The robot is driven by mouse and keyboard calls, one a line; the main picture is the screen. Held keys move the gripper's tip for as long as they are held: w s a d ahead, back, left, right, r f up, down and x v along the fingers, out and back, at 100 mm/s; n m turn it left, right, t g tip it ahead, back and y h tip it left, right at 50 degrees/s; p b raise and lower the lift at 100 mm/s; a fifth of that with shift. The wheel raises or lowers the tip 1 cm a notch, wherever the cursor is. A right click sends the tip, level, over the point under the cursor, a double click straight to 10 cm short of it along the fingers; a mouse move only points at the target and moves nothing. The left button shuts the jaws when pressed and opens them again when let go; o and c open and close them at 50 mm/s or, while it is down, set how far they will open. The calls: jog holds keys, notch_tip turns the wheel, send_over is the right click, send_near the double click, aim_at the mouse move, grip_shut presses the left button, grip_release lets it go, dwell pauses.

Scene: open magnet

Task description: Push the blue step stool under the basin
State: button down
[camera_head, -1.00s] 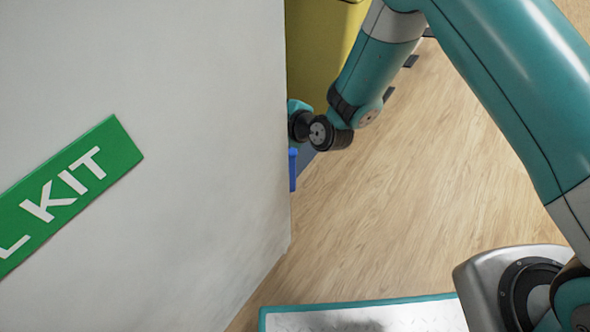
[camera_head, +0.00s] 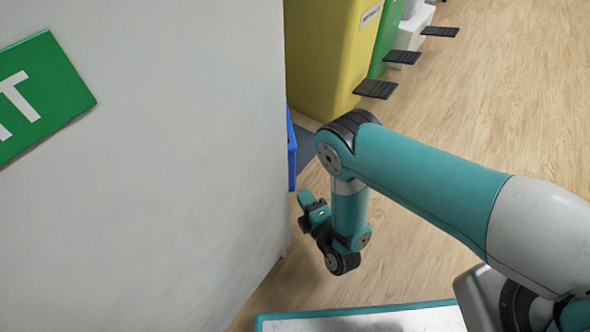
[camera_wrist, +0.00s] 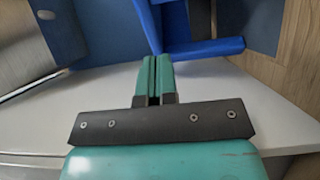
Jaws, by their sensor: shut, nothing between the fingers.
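The blue step stool shows in the head view only as a narrow blue strip (camera_head: 292,152) past the edge of the white cabinet, which hides the rest. In the wrist view its bright blue parts (camera_wrist: 207,47) lie just beyond the fingertips. My gripper (camera_wrist: 156,62) is shut and empty, its green fingers side by side. In the head view my gripper (camera_head: 306,203) hangs low beside the cabinet edge, nearer the camera than the blue strip. I cannot tell whether the fingertips touch the stool. I cannot make out the basin.
The white cabinet (camera_head: 180,170) with a green sign (camera_head: 45,95) fills the left of the head view. A yellow bin (camera_head: 325,55) and a green bin (camera_head: 388,40) with black pedals (camera_head: 375,90) stand behind. The wooden floor (camera_head: 500,120) at right is clear.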

jog(key=b, duration=0.2)
jog(key=w+f+b, duration=0.1)
jog(key=b, duration=0.2)
jog(key=shift+a, duration=0.2)
jog(key=b, duration=0.3)
jog(key=shift+w+r, duration=0.1)
jog(key=b, duration=0.7)
send_near(291, 156)
jog(key=a+x, duration=0.1)
jog(key=x, duration=0.5)
jog(key=shift+w+d+b, duration=0.2)
jog(key=shift+w+b, duration=0.2)
jog(key=shift+b, duration=0.05)
